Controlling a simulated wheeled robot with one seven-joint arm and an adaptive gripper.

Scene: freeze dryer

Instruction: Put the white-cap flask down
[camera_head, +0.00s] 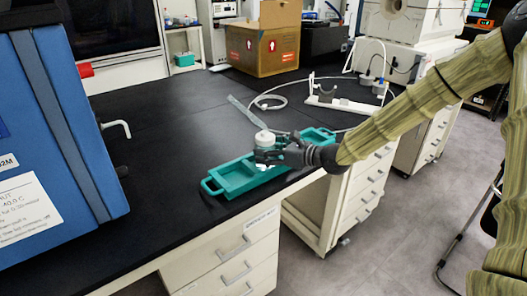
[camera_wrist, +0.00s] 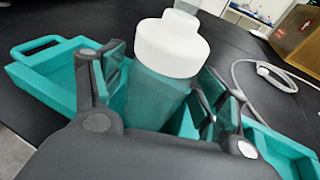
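The white-cap flask (camera_head: 264,139) stands upright at the teal tray (camera_head: 235,178) on the black bench, with my gripper (camera_head: 272,157) around its body. In the wrist view, its wide white cap (camera_wrist: 170,45) sits above a see-through body (camera_wrist: 155,96) that shows teal through it. My gripper (camera_wrist: 165,85) has one finger on each side of the body, with the pads close against it. The flask's base is hidden behind my gripper, so I cannot tell whether it touches the tray floor.
A blue machine (camera_head: 60,120) stands at the left. A cardboard box (camera_head: 263,45) and a white stand (camera_head: 343,103) with tubing are at the back. The bench left of the tray is clear.

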